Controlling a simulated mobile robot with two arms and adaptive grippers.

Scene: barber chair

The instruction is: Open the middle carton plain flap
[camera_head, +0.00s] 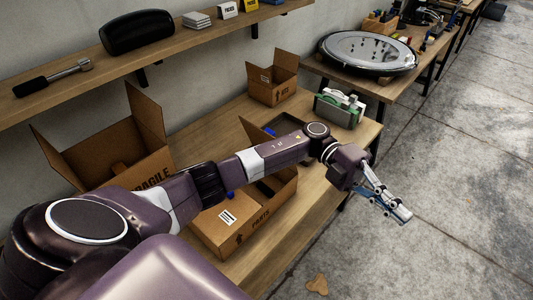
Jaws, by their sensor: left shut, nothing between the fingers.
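The middle carton (240,232) is a brown box with a white label and the print "PARTS" on its front. It stands on the wooden workbench, partly hidden by my left arm, which passes over it. One flap (285,185) stands up at its right, and another raised flap (254,133) shows behind the arm. A blue item shows inside. I cannot tell which flap is the plain one. My left gripper (397,212) is shut and empty, out past the bench's right edge, above the floor and apart from the carton. My right gripper is not in view.
A larger open carton marked "FRAGILE" (117,150) stands at the left, and a small open carton (273,84) at the back. A green and white item (340,107) is near the bench's far corner. A shelf (190,42) runs above. The concrete floor at right is mostly clear.

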